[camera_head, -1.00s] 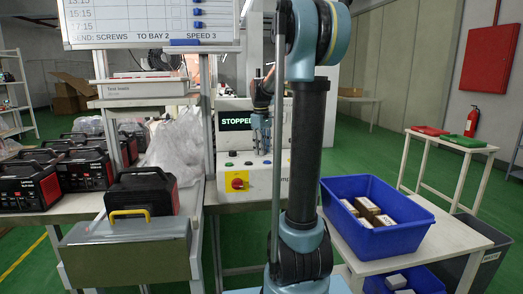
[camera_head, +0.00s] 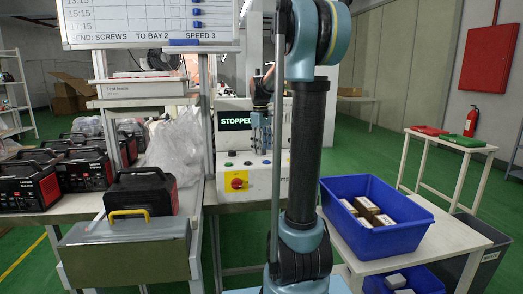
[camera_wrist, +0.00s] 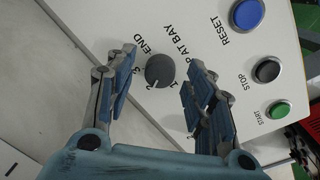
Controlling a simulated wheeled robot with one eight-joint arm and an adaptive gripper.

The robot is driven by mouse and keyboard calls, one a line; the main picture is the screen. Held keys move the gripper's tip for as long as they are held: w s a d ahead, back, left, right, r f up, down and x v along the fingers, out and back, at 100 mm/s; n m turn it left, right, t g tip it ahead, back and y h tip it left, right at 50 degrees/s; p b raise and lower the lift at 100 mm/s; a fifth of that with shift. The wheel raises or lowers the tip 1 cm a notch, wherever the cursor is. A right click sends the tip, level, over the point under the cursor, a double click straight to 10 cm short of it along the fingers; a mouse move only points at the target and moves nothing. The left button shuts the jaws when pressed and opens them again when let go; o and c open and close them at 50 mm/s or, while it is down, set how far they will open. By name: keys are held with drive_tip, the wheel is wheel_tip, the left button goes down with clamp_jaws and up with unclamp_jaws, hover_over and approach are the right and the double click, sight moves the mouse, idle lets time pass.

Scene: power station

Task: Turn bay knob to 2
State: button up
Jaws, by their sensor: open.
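The bay knob (camera_wrist: 160,70) is a round dark grey dial on a white sloped control panel (camera_wrist: 215,75). The numbers 1, 2 and 3 and the words "PAT BAY" and "-END" are printed around it in the wrist view. I cannot tell for sure which number the knob points at. My gripper (camera_wrist: 163,60) is open, with one finger on each side of the knob and gaps visible between. In the head view my gripper (camera_head: 262,135) points down over the panel (camera_head: 268,180), and I cannot make out the bay knob there.
Blue RESET (camera_wrist: 247,14), dark STOP (camera_wrist: 267,70) and green START (camera_wrist: 279,110) buttons are beside the knob. The screen (camera_head: 236,121) reads "STOPPED". A red switch (camera_head: 237,183) sits on a yellow plate. The whiteboard (camera_head: 150,20) reads "SCREWS TO BAY 2 SPEED 3". A blue crate (camera_head: 400,238) stands right.

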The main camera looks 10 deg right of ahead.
wheel_tip(320, 180, up, 11)
drive_tip(key=shift+s+a, duration=0.2)
drive_tip(key=shift+a, duration=0.05)
idle(0.4)
drive_tip(key=s+f+m+t, duration=0.1)
drive_tip(key=s+f+m, duration=0.3)
drive_tip(key=s+f, duration=1)
drive_tip(key=s+f+m, duration=0.4)
drive_tip(key=s+f, duration=1.1)
drive_tip(key=s, duration=0.5)
drive_tip(key=shift+t, duration=0.4)
drive_tip(key=shift+d, duration=0.1)
drive_tip(key=shift+w+f, duration=0.2)
drive_tip(key=shift+w, duration=0.2)
